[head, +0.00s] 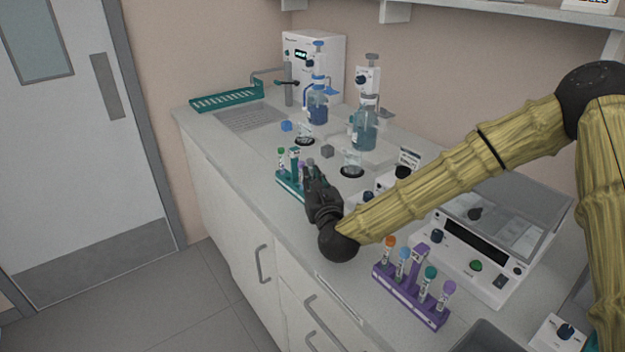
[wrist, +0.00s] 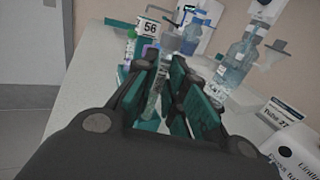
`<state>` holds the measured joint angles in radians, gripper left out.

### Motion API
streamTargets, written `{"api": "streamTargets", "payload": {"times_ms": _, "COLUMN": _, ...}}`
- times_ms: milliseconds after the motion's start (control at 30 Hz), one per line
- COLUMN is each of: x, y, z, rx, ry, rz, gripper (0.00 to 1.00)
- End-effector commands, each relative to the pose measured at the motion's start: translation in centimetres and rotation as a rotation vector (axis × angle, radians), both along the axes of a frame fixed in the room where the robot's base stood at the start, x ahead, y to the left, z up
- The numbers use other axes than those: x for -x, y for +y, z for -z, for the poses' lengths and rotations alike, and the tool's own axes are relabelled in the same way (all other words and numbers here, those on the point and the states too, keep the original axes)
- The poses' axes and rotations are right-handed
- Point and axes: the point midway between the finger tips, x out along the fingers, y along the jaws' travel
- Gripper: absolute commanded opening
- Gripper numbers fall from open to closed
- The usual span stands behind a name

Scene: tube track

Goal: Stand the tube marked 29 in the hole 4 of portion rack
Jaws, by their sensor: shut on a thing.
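My gripper (head: 312,176) is over the teal rack (head: 287,187) on the counter, its fingers pointing away from me. In the wrist view my gripper (wrist: 166,92) is shut on a clear tube (wrist: 154,98) that stands between the fingers. Its number cannot be read, and the fingers hide much of it. I cannot tell whether its foot is in a hole of the teal rack. A green-capped tube (head: 281,156) stands at the rack's far end. A purple rack (head: 410,299) nearer me holds several capped tubes. I cannot read which rack is the portion rack.
A tag marked 56 (wrist: 150,27) stands just beyond the fingers. A card reading Tube 27 (wrist: 282,113) is at the right.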

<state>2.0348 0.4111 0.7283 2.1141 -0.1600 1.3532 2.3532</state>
Motion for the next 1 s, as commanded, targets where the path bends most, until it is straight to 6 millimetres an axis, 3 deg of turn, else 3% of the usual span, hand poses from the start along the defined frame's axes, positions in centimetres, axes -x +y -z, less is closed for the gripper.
{"api": "streamTargets", "payload": {"times_ms": 1000, "x": 0.0, "y": 0.0, "z": 1.3, "rx": 0.0, "ry": 0.0, "rz": 0.0, "gripper": 0.0}}
